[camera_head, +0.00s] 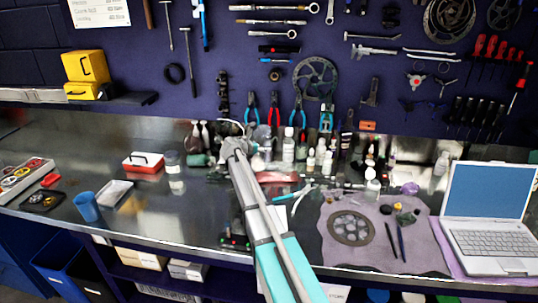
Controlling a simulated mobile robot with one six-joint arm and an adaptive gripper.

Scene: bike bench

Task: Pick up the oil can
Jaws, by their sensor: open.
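I cannot single out the oil can for certain. A crowded group of small bottles and containers stands at the back middle of the bench, among them a white bottle (288,150) and a dark green item (201,160) at the left of the group. A long grey and teal structure crosses the middle from the bottom edge and hides part of the bench and part of this group.
The metal bench (140,215) has free room at its left middle. A blue cup (87,207), a white tray (116,194) and a red box (143,162) stand left. A grey mat (340,262) with a chainring and a laptop (488,215) lie right. Tools hang behind.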

